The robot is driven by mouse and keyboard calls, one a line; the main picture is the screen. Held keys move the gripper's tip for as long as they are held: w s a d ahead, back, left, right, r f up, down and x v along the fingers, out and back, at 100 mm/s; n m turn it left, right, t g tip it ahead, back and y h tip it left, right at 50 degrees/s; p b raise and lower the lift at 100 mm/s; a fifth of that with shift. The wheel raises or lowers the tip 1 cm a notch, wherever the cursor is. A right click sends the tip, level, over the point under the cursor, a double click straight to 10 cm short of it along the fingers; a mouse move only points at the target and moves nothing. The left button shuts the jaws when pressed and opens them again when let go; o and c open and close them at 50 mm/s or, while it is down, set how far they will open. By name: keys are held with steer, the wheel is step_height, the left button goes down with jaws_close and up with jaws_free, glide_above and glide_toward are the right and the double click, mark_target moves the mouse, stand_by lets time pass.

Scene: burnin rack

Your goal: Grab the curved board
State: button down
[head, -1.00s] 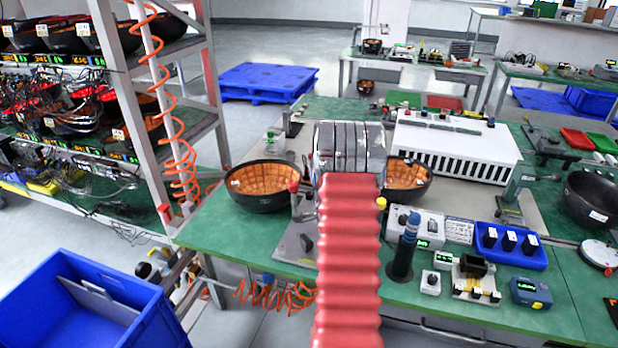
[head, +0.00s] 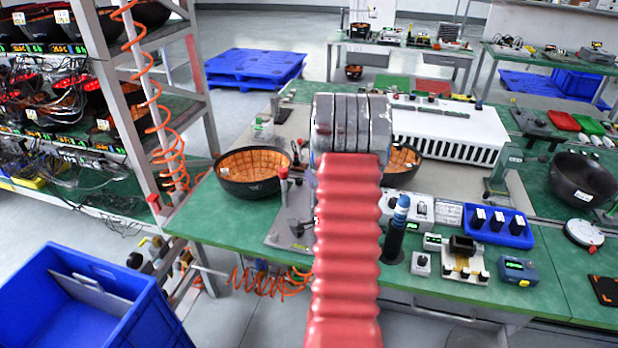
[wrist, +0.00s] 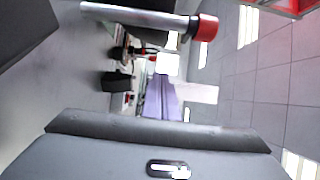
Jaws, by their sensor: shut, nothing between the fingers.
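A curved board, a dark bowl-shaped shell with an orange tiled inside, (head: 252,172) rests on the green bench left of my arm in the head view. A second one (head: 402,160) is partly hidden behind my arm. I cannot tell which of them the task means. My red-sleeved arm rises in the middle of the head view and hides its own far end. My gripper (wrist: 165,128) shows as a dark grey shape along the bottom of the wrist view, shut and empty. No curved board is clear in the wrist view.
A rack (head: 190,70) with more bowl shells and cables stands left, with an orange coiled hose. A blue bin (head: 75,320) is at the lower left. A white slotted box (head: 450,135), a black bowl (head: 582,180) and small instruments crowd the bench's right side.

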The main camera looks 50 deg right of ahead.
steer(key=c, duration=2.5)
jaws_free()
steer(key=shift+c, duration=0.2)
